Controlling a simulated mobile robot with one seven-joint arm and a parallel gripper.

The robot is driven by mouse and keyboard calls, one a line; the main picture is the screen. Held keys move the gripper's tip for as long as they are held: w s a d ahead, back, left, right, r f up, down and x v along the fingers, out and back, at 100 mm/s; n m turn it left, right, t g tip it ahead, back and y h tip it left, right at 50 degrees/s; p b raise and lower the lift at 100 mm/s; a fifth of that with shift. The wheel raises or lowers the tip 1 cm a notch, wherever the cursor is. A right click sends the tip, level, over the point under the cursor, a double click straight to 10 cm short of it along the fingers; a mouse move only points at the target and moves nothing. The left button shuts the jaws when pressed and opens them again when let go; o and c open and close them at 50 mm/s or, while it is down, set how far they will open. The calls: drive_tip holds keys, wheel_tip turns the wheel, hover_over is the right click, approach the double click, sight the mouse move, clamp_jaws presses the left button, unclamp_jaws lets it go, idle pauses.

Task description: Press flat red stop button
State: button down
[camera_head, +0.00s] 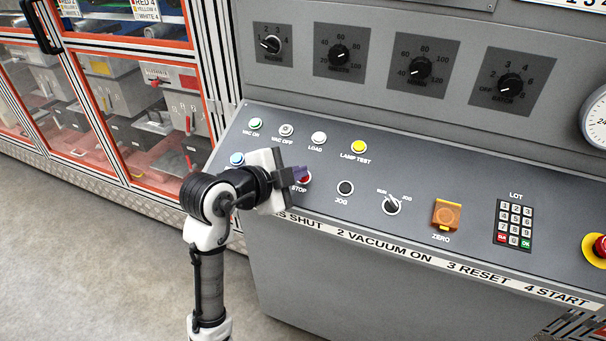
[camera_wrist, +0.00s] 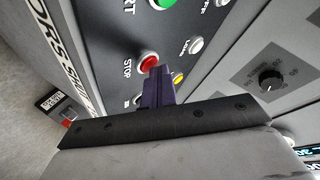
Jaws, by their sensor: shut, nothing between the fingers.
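The flat red stop button (camera_head: 305,178) sits on the sloped grey console panel, with the label "STOP" beside it. My gripper (camera_head: 298,173) is just left of it in the head view and partly covers it. In the wrist view the red stop button (camera_wrist: 148,62) shows just beyond the tips of my purple-grey fingers (camera_wrist: 157,75). The fingers are shut and empty. I cannot tell whether the tips touch the button.
Nearby are a blue button (camera_head: 237,159), a black jog button (camera_head: 345,188), a selector switch (camera_head: 391,205) and an orange-covered zero button (camera_head: 446,214). A red mushroom button (camera_head: 600,247) is at the far right. A glass-fronted cabinet (camera_head: 130,100) stands left.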

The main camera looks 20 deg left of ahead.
drive_tip(key=shift+s+r, duration=0.3)
drive_tip(key=shift+r, duration=0.35)
drive_tip(key=r+p, duration=0.1)
drive_tip(key=s+r, duration=0.1)
drive_tip(key=r, duration=0.1)
drive_tip(key=s+r+p, duration=0.1)
drive_tip(key=shift+r+p, duration=0.3)
drive_tip(key=shift+p, duration=0.05)
idle(0.6)
